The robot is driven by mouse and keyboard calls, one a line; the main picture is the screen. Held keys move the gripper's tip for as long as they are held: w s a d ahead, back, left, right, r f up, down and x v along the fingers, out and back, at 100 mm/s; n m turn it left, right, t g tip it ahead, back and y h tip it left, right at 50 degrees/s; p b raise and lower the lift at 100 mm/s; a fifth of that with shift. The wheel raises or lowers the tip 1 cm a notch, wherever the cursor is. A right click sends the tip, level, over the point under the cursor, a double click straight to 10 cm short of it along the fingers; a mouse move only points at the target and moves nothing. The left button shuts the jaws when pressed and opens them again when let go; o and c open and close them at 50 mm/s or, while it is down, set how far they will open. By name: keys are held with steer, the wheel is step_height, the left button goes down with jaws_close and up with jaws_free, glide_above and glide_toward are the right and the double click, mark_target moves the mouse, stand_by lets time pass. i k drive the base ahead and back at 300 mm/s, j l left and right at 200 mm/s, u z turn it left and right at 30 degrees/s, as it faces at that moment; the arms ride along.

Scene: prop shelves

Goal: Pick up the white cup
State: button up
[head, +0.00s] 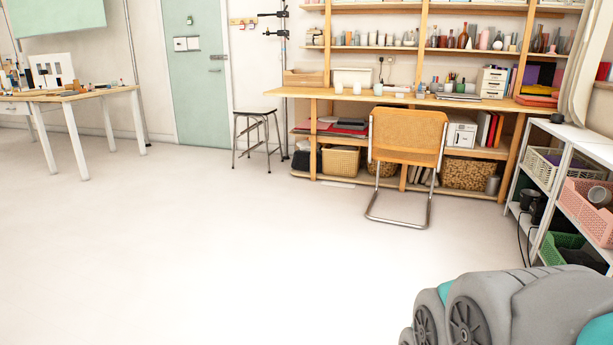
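Several small white or pale cup-like vessels stand on the wooden desk (290,92) along the back wall. One white cup-like vessel (357,88) is near the desk's middle, with another (378,89) just to its right and one (338,88) to its left. They are too small to tell which is the white cup. More pale vessels (385,39) stand on the wall shelf above. My gripper is not in view. Only a grey and teal part of my own body shows at the bottom right, far from the desk.
An orange-backed chair (408,138) stands before the desk, and a stool (256,117) to its left. A white shelf unit (590,145) with baskets is on the right. A white-legged table (110,93) is at the far left. The floor (200,240) between is clear.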

mark_target(358, 86)
steer(key=i, duration=4.45)
